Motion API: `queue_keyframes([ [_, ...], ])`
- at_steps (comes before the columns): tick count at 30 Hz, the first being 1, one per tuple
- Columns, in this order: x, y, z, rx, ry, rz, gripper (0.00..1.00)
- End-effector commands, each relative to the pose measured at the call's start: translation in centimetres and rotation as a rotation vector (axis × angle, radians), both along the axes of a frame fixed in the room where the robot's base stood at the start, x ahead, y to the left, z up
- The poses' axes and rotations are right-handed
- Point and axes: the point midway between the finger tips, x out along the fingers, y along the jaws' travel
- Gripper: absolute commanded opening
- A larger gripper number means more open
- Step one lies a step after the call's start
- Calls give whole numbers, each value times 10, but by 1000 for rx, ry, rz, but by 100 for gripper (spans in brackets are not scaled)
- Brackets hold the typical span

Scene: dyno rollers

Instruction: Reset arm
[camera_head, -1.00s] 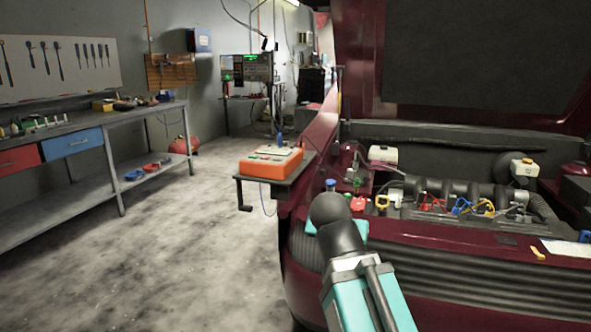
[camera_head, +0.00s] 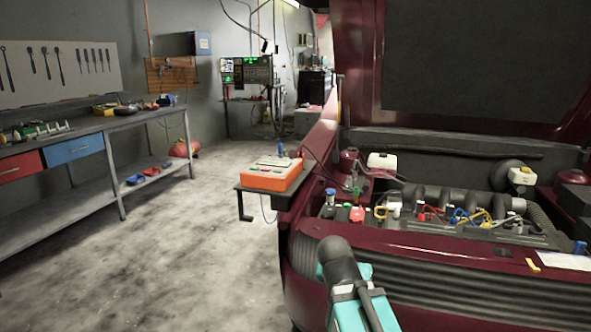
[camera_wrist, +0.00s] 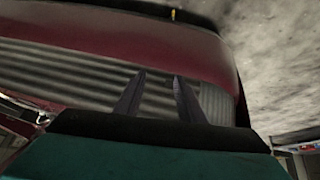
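My arm shows at the lower middle of the head view as a teal link with a dark rounded joint, in front of the car's ribbed grille (camera_head: 440,285). My gripper is not visible in that view. In the wrist view my gripper (camera_wrist: 159,76) has two dark fingers standing apart with nothing between them. Behind them are the ribbed grille (camera_wrist: 60,70) and the dark red car body (camera_wrist: 205,55).
The dark red car's engine bay (camera_head: 450,200) is open, with coloured caps and clips. An orange device (camera_head: 272,173) rests on a small side shelf at the car's left. A workbench (camera_head: 95,125) stands far left. The concrete floor (camera_head: 170,240) between is clear.

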Motion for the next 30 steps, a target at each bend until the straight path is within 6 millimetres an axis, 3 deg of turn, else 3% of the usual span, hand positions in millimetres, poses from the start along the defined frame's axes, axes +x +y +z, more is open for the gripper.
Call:
queue_keyframes([
  [17, -29, -21, -88, 1, 196, -27, 36],
  [30, -65, -34, -153, 12, 346, -33, 36],
])
